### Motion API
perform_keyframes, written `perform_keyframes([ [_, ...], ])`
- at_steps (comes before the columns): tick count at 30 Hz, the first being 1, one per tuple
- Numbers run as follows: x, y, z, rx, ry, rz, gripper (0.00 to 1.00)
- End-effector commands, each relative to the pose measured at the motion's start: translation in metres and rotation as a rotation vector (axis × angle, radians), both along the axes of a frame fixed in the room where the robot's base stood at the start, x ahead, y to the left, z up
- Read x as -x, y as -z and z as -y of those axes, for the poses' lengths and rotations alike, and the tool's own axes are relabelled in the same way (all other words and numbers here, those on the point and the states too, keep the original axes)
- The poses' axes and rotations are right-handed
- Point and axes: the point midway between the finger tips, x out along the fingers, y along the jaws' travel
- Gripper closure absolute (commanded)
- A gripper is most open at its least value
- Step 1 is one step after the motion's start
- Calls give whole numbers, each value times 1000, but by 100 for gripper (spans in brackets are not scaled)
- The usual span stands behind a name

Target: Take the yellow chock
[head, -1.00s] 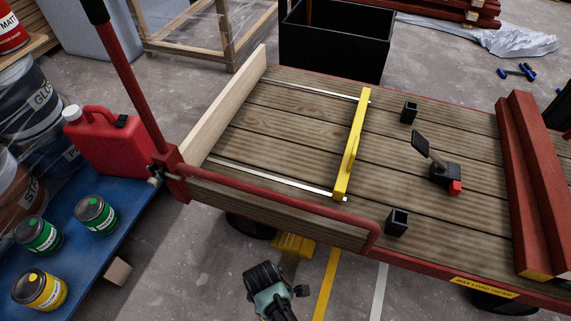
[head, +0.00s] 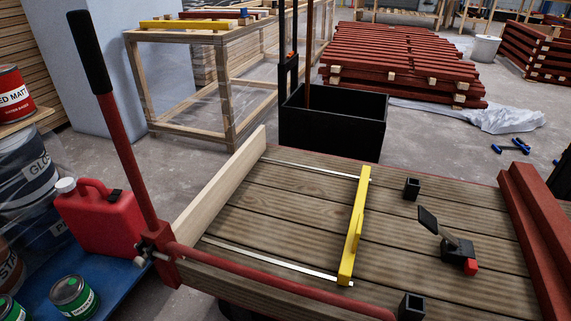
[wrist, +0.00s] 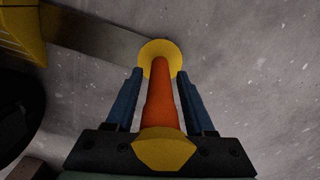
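The yellow chock (wrist: 18,32) shows in part at the top left of the wrist view, cut off by the frame edge. A grey flat arm (wrist: 95,40) runs from it to a yellow disc, from which an orange handle (wrist: 161,100) with a yellow end cap rises toward my palm. My gripper (wrist: 160,74) is open, with its blue fingers on either side of the handle and narrow gaps showing on both sides. Neither the chock nor my gripper shows in the head view now.
A plank-decked cart (head: 290,215) with a red rail and a yellow bar (head: 354,225) fills the middle of the head view. A red can (head: 100,218) and paint tins stand on a blue platform at left. Speckled floor (wrist: 265,70) is clear right of my gripper.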

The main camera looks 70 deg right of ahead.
Motion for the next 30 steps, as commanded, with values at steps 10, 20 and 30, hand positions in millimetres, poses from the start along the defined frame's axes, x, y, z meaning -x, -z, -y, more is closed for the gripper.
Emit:
perform_keyframes([
  [10,0,0,0,0,0,0,100],
  [20,0,0,0,0,0,0,100],
  [30,0,0,0,0,0,0,100],
])
